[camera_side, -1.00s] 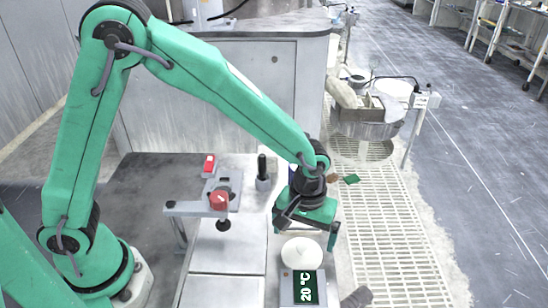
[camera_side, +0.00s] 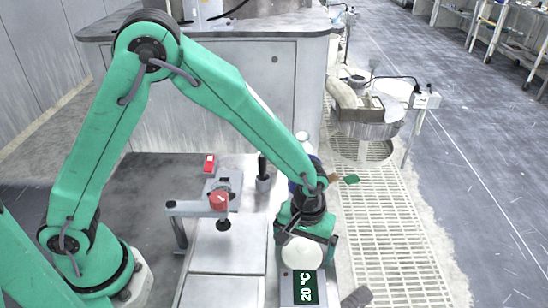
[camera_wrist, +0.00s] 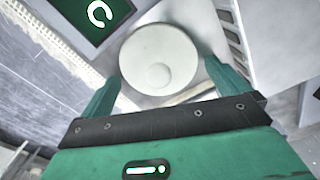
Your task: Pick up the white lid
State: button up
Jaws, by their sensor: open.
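The white lid (camera_side: 301,252) is a round, pale disc lying just behind the display of a grey device. In the wrist view the lid (camera_wrist: 150,48) shows a small round knob near its middle and lies flat on a silvery surface. My gripper (camera_wrist: 163,72) is open, with one green finger on each side of the lid's near part. In the side view my gripper (camera_side: 304,248) is over the lid, fingers pointing down to its left and right. I cannot tell whether the fingers touch the lid.
The grey device (camera_side: 284,291) has a green display (camera_side: 305,287) reading 20 °C. A grey stand with a red knob (camera_side: 219,200) and a black-handled tool (camera_side: 262,172) stand to the left. A blue object (camera_side: 294,186) is partly hidden behind my arm. Floor grating lies to the right.

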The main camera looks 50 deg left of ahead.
aim_at(303, 248)
jog(key=c, duration=0.9)
jog(key=shift+r, duration=0.8)
jog(key=r, duration=0.3)
jog(key=shift+s+d, duration=0.3)
jog(key=shift+s, duration=0.1)
jog(key=s+d+r, duration=0.1)
jog(key=s+r, duration=0.1)
jog(key=s, duration=0.1)
jog(key=s+d+r, duration=0.2)
jog(key=s, duration=0.1)
jog(key=s+d+r, duration=0.2)
jog(key=s, duration=0.1)
jog(key=shift+s+d+r, duration=0.1)
jog(key=shift+s+r, duration=0.05)
jog(key=shift+r, duration=0.05)
